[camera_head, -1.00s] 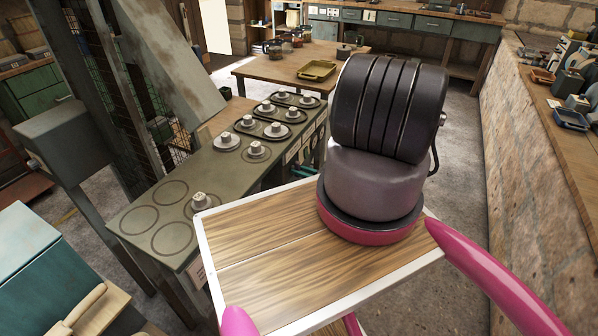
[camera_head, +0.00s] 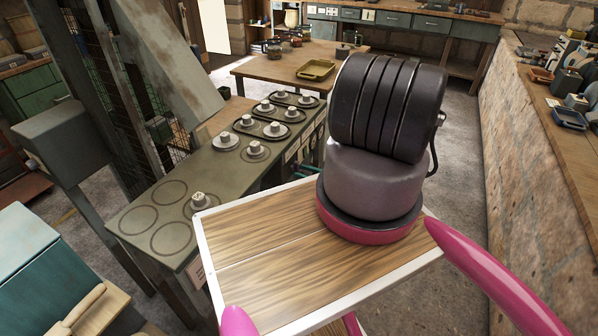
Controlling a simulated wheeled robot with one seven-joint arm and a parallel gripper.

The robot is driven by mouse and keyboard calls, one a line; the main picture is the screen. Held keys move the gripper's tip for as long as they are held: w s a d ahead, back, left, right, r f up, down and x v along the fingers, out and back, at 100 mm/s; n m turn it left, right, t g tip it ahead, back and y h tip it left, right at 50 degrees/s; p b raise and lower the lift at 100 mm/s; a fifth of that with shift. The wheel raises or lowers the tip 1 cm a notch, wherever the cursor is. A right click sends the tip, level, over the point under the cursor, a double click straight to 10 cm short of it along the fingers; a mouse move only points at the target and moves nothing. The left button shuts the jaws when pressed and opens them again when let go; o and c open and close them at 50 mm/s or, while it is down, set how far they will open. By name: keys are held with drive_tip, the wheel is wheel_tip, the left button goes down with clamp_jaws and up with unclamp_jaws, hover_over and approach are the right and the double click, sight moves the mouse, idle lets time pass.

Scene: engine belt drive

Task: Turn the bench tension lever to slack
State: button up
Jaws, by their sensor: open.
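A long grey metal bench (camera_head: 150,262) stands left of centre. Several light round pulley-like pieces with upright stubs sit on it, one of them a single piece (camera_head: 198,200) near the front. Empty ring outlines (camera_head: 168,237) mark its near end. Small labels and dark teal parts (camera_head: 303,170) show along its right side, partly hidden behind my arm base. I cannot make out a tension lever with certainty. My gripper is not in view; only my dark arm base and pink body parts show.
A grey box on a post (camera_head: 65,142) and a mesh guard stand left of the bench. A teal cabinet (camera_head: 25,258) is at the lower left. A wooden table (camera_head: 290,68) with a yellow-green tray (camera_head: 316,70) stands behind. A stone-walled counter (camera_head: 530,130) runs along the right, with clear floor beside it.

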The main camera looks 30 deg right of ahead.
drive_tip(key=v, duration=0.8)
drive_tip(key=shift+s+d, duration=0.15)
drive_tip(key=w+a+r+n+g, duration=0.1)
drive_tip(key=w+r+n+g, duration=0.25)
drive_tip(key=r, duration=0.65)
drive_tip(key=w+a+r+n+g+y, duration=0.15)
drive_tip(key=r+n+g, duration=0.25)
drive_tip(key=r, duration=0.6)
drive_tip(key=w+a+r+n+g, duration=0.1)
drive_tip(key=w+r+n+g, duration=0.25)
drive_tip(key=r, duration=0.75)
drive_tip(key=s+a+r+n+g+h, duration=0.1)
drive_tip(key=s+a+r+n+h, duration=0.2)
drive_tip(key=r, duration=0.7)
drive_tip(key=a+r+n+g+h, duration=0.1)
drive_tip(key=a+r+n+h, duration=0.15)
drive_tip(key=a+r, duration=0.5)
drive_tip(key=s+a+r+n+t+h, duration=0.2)
drive_tip(key=s+a+r+n+t, duration=0.1)
drive_tip(key=s+r, duration=0.7)
drive_tip(key=s+a+r+n+t+h, duration=0.3)
drive_tip(key=s+a+r+n, duration=0.1)
drive_tip(key=s+r, duration=0.7)
drive_tip(key=s+a, duration=0.1)
drive_tip(key=s, duration=0.2)
drive_tip(key=shift+a, duration=0.2)
